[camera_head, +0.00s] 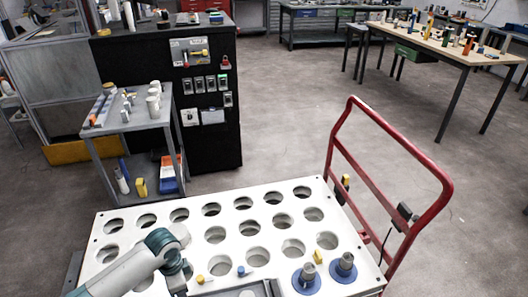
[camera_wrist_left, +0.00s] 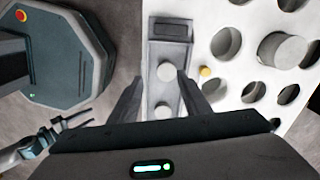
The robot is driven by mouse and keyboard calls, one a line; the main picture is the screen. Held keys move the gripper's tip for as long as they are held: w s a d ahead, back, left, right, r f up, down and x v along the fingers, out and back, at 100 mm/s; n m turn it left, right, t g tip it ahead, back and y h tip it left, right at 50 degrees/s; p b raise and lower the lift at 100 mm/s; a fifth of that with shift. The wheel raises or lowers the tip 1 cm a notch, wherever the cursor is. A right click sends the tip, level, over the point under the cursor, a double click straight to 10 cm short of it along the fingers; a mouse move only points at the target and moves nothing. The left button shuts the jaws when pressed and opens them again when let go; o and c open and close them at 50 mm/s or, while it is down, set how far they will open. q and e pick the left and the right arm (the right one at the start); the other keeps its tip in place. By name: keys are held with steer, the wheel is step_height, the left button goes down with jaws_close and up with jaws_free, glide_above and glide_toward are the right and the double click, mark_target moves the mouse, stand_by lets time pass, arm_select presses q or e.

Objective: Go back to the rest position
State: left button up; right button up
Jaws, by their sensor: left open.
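My left arm comes in from the left in the head view, over the white top of a cart; its gripper is not clear there. In the left wrist view my left gripper (camera_wrist_left: 160,92) is open, its two dark fingers apart with nothing held between them. Beyond the fingers lies a grey fixture (camera_wrist_left: 170,52) with round light parts, at the cart's near edge. Another arm shows at the lower left of the wrist view, seemingly my right, with small dark fingers (camera_wrist_left: 75,122); their opening is unclear.
The white cart top (camera_head: 228,228) has rows of round holes. Two blue-based posts (camera_head: 306,278) stand at its right, by a red handle (camera_head: 446,190). A grey shelf trolley (camera_head: 128,122) stands beyond at left, a wooden table (camera_head: 450,48) at back right. Floor between is clear.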

arm_select(q)
steer(key=s+d+n+t+h, duration=0.1)
steer(key=s+d+n, duration=0.1)
steer(key=s+d, duration=0.4)
steer(key=s+d+n+t+h, duration=0.15)
steer(key=s+d, duration=0.25)
steer(key=s, duration=0.4)
steer(key=s+a+r+n+t+y, duration=0.1)
steer(key=s+a+r+n, duration=0.1)
steer(key=s+a+n, duration=0.3)
steer(key=s+a+r+n+y, duration=0.1)
steer(key=s+a+r+n, duration=0.15)
steer(key=s, duration=0.45)
steer(key=w+d+f+t, duration=0.1)
steer(key=w+f, duration=0.2)
steer(key=f, duration=0.7)
steer(key=w+d+f, duration=0.2)
steer(key=w+f, duration=0.1)
steer(key=f, duration=0.6)
steer(key=s+f+t, duration=0.1)
steer(key=s+f, duration=0.1)
steer(key=f, duration=0.7)
steer(key=s+d+f+m+t+h, duration=0.1)
steer(key=s+f, duration=0.2)
steer(key=f, duration=0.5)
steer(key=shift+s+d+f, duration=0.25)
steer(key=shift+s+f, duration=0.1)
steer(key=shift+f, duration=0.05)
arm_select(e)
steer(key=shift+s, duration=0.45)
